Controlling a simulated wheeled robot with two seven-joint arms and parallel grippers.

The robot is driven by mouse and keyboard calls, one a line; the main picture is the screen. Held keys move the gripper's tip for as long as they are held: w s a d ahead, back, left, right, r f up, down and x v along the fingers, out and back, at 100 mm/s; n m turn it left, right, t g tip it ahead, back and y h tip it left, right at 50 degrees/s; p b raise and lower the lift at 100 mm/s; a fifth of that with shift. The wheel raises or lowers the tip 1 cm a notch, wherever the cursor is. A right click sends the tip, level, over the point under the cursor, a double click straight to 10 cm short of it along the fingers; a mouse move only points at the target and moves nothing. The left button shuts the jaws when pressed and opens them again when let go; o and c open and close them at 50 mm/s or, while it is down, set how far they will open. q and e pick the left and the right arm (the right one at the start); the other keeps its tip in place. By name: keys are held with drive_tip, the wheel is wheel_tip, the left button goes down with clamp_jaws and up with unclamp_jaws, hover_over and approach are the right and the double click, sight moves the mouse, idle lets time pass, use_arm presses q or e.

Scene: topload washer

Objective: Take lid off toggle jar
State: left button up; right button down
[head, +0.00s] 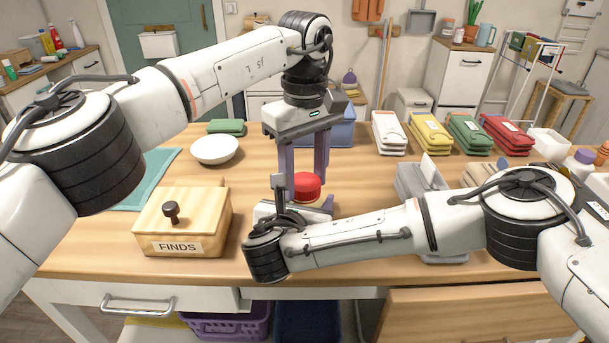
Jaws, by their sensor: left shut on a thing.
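The red ribbed lid (306,185) of the toggle jar shows near the middle of the table. My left gripper (306,180) points straight down from above, its purple fingers on either side of the lid, shut on it. My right gripper (300,208) reaches in low from the right, just in front of the lid; its wrist covers most of it. A bit of purple finger shows at its right, but its opening is hidden. The jar body below the lid is hidden behind my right wrist, so I cannot tell whether lid and jar touch.
A wooden box (183,222) labelled FINDS stands at the left, near a white bowl (214,149) and a teal mat (148,180). A grey slotted holder (420,183) stands right of the lid.

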use_arm(q)
drive_tip(key=shift+d, duration=0.2)
use_arm(e)
drive_tip(key=shift+s+a+y, duration=0.15)
drive_tip(key=shift+a+y, duration=0.15)
drive_tip(key=shift+a, duration=0.05)
use_arm(q)
drive_tip(key=o, duration=1.1)
drive_tip(key=shift+o, duration=0.3)
use_arm(e)
drive_tip(key=shift+d, duration=0.1)
use_arm(q)
drive_tip(key=shift+s, duration=0.1)
use_arm(e)
drive_tip(key=shift+d, duration=0.25)
use_arm(q)
drive_tip(key=shift+r, duration=2.35)
use_arm(e)
drive_tip(key=shift+f, duration=0.1)
use_arm(q)
drive_tip(key=shift+a, duration=0.1)
use_arm(e)
drive_tip(key=shift+a, duration=0.1)
drive_tip(key=c, duration=0.6)
unclamp_jaws()
